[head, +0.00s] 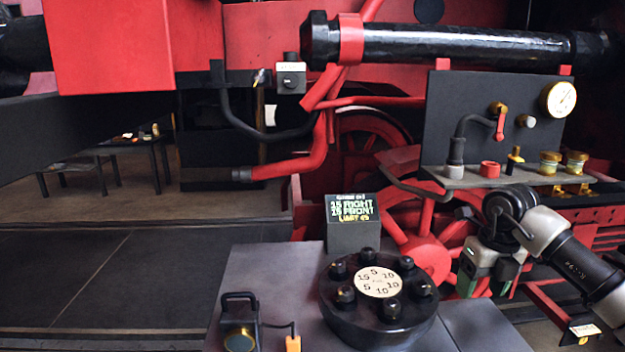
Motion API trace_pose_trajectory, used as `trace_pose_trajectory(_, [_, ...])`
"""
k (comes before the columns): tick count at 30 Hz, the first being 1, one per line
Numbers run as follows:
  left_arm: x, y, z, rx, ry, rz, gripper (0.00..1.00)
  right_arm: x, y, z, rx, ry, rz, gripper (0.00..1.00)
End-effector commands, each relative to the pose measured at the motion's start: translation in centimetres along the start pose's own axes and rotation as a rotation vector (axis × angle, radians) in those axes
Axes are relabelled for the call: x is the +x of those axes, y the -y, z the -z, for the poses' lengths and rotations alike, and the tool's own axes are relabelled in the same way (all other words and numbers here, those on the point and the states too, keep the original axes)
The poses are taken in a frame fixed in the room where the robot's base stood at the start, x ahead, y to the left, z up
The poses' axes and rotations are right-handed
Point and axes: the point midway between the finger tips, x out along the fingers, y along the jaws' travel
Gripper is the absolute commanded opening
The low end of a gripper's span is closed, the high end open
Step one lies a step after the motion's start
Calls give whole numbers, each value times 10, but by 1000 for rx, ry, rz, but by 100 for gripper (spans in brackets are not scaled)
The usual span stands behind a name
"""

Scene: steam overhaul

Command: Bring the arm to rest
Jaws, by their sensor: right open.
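My right arm (575,262) comes in from the right edge and bends at a dark joint. My right gripper (487,280) hangs from it, pointing down, with its jaws open. It is to the right of the round black flange (380,318) and below the shelf of the gauge panel, in front of the red wheel. I see nothing between its fingers. My left gripper is not in view.
A grey table (255,272) carries the flange with several black nuts, a small display box (353,222), and a black handled device (240,325). The gauge panel (465,105) has a shelf (465,177) with small fittings. Open floor (90,275) lies at left.

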Motion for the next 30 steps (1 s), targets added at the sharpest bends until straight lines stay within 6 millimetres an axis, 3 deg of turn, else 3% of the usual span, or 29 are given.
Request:
trace_pose_trajectory(8, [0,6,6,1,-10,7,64,32,-58,-7,-107,77,-205,64])
trace_pose_trajectory(11, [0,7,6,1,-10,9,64,45,-89,-7,-148,118,-324,64])
trace_pose_trajectory(16, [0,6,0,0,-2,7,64,61,-156,-1,-197,209,-608,64])
trace_pose_trajectory(20, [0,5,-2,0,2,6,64,60,-220,12,-172,305,-940,64])
trace_pose_trajectory(24, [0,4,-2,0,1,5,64,38,-266,27,-4,425,-1340,64])
trace_pose_trajectory(27, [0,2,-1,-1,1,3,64,20,-274,32,206,503,-1585,64])
trace_pose_trajectory(30, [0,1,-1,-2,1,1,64,10,-262,34,484,570,-1777,64])
